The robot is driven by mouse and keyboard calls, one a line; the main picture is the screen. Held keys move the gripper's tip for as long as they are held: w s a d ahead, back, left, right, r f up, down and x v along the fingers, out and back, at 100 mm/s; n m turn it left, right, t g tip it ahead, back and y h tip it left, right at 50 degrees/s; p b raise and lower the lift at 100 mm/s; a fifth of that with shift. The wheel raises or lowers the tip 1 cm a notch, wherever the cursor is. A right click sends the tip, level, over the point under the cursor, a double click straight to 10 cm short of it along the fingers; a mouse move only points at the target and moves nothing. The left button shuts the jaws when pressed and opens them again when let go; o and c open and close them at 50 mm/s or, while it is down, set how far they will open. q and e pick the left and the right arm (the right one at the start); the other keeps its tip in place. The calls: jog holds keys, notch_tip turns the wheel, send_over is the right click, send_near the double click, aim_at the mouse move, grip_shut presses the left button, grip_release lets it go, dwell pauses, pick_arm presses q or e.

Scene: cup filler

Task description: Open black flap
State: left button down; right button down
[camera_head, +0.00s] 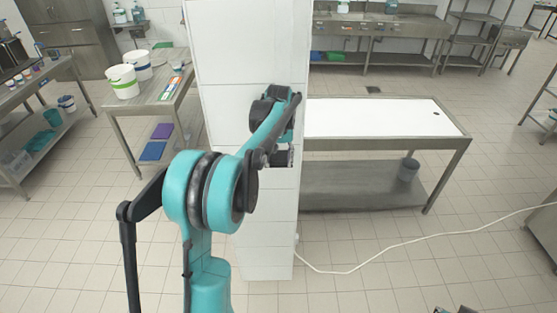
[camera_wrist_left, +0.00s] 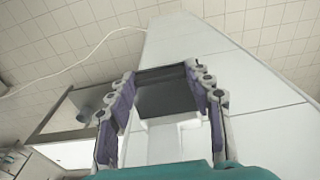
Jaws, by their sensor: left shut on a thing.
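The black flap (camera_wrist_left: 168,98) is a dark, wide panel on the front of a white tiled pillar (camera_wrist_left: 255,85). In the left wrist view it lies between the two purple-padded fingers of my left gripper (camera_wrist_left: 163,88), which are shut on it at its two sides. A pale recess (camera_wrist_left: 170,142) shows beside the flap. In the head view my left gripper (camera_head: 272,158) is at the pillar's face, and my teal arm partly hides it. Small dark tips at the bottom edge may be my right gripper (camera_head: 459,309); its fingers are too cut off to read.
A white-topped steel table (camera_head: 385,118) stands right of the pillar. A table with white buckets (camera_head: 123,81) stands at the left. A white cable (camera_head: 400,254) runs over the floor from the pillar's foot. The tiled floor in front is otherwise clear.

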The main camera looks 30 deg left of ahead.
pick_arm(q)
jog(key=shift+w+a+r+g+h+p, duration=0.2)
jog(key=shift+w+r+g+h+p, duration=0.1)
jog(key=shift+r+g+h+p, duration=0.45)
jog(key=shift+w+a+r+g+h+p, duration=0.2)
jog(key=shift+r+g+p, duration=0.25)
jog(key=shift+g, duration=0.5)
jog(key=c, duration=0.6)
grip_release()
jog(key=shift+w, duration=0.15)
jog(key=shift+c, duration=0.2)
jog(key=s+d+v, duration=0.1)
jog(key=s+v, duration=0.1)
jog(key=v, duration=0.7)
jog(key=shift+r, duration=0.6)
jog(key=shift+d, duration=0.1)
